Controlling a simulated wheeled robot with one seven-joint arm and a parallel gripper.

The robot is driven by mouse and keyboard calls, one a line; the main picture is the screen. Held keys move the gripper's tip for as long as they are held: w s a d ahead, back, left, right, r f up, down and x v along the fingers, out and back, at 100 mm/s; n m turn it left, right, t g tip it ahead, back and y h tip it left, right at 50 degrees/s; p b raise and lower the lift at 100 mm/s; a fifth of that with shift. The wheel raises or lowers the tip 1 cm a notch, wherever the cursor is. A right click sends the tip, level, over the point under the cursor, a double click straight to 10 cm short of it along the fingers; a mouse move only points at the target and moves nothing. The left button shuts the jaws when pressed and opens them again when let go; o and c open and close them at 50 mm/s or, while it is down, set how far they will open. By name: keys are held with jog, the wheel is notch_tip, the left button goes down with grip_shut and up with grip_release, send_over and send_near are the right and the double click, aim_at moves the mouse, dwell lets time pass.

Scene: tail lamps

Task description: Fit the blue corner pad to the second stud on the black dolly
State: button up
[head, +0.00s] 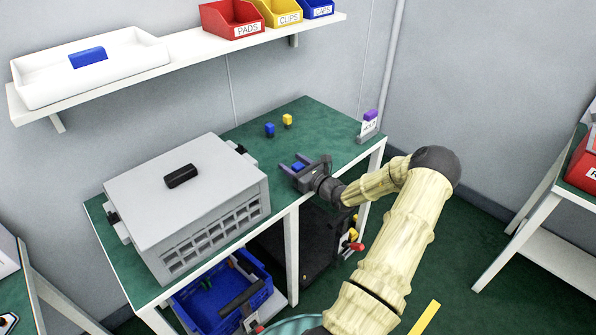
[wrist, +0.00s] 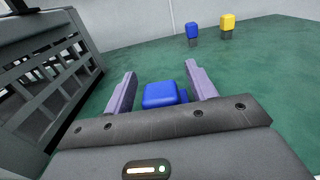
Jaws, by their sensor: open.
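My gripper (wrist: 160,70) is open just above the green table top, right of the grey crate. A blue pad (wrist: 160,95) lies between its two fingers, with a visible gap on the left side; it also shows in the head view (head: 298,167).
A grey slotted crate (head: 206,172) with a black handle fills the table's left part. A purple piece (head: 370,115) tops a labelled stand at the back right corner. A blue crate (head: 262,275) is below. A shelf (head: 185,45) holds a white tray and bins.

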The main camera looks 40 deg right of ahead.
jog(key=c, duration=1)
jog(key=shift+c, duration=0.2)
notch_tip(320, 180, up, 10)
jog(key=p, duration=0.1)
